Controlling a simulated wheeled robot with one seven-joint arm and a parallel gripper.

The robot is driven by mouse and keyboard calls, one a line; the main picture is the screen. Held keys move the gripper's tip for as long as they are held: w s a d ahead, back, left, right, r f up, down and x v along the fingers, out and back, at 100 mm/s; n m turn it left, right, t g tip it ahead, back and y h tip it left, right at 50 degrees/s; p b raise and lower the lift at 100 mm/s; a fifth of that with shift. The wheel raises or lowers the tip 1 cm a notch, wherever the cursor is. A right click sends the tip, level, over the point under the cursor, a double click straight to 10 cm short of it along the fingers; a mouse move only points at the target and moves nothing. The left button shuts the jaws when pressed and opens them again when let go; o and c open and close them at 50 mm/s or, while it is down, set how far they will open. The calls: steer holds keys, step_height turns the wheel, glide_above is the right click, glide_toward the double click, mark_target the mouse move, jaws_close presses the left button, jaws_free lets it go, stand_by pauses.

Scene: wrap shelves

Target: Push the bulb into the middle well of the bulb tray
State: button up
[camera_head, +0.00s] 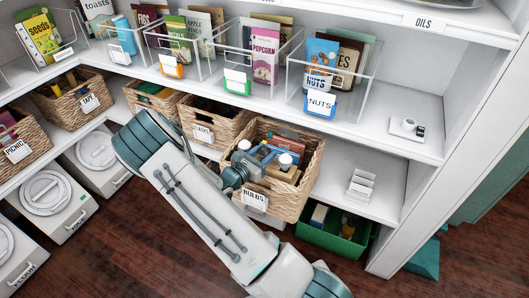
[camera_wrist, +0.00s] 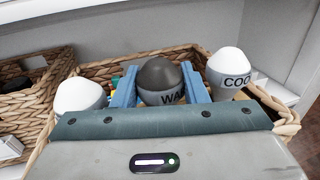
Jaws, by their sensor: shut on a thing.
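My gripper (camera_wrist: 160,84) is shut on a dark bulb (camera_wrist: 160,76), with one blue finger on each side. The bulb's grey collar reads "WA", the rest hidden. The bulb stands roughly upright, dome up. A white bulb (camera_wrist: 80,95) is to its left, and a white-domed bulb labelled "COO" (camera_wrist: 230,62) is to its right. In the head view, my gripper (camera_head: 264,154) is inside the wicker basket labelled BULBS (camera_head: 297,196), between two white bulb tops (camera_head: 244,145) (camera_head: 285,159). The tray and its wells are hidden, so I cannot tell how deep the held bulb sits.
The basket's woven rim (camera_wrist: 105,68) surrounds my gripper closely. Another wicker basket (camera_head: 207,131) stands to the left. A shelf above holds a clear NUTS bin (camera_head: 349,89). A small white rack (camera_head: 360,187) stands on the shelf to the right, and a green crate (camera_head: 329,240) is below.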

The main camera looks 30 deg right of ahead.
steer(key=o, duration=1.1)
steer(key=shift+c, duration=0.2)
steer(key=v, duration=1.3)
steer(key=shift+s+a, duration=0.15)
steer(key=shift+a, duration=0.2)
steer(key=s+d+r+m+g+y+p, duration=0.2)
steer(key=s+r+m+g+y, duration=0.1)
steer(key=s+r+m+g, duration=0.25)
steer(key=s+d+r+m+g+y+p, duration=0.2)
steer(key=s+r+m+g+y+p, duration=0.15)
steer(key=s+r+m, duration=0.3)
steer(key=s+a+r+m+t+y+p, duration=0.1)
steer(key=s+a+r+m+y, duration=0.1)
steer(key=r, duration=0.3)
steer(key=s+a+r+m+t+y+p, duration=0.2)
steer(key=s+r+m+y, duration=0.1)
steer(key=r+m+y, duration=0.1)
steer(key=s+a+r+m+t+y+p, duration=0.1)
steer(key=s+a+r+m+y, duration=0.1)
steer(key=r, duration=0.6)
steer(key=a+m+y, duration=0.1)
steer(key=m+y, duration=0.1)
steer(key=shift+s+m+t+p, duration=0.3)
steer(key=shift+s+m+t, duration=0.1)
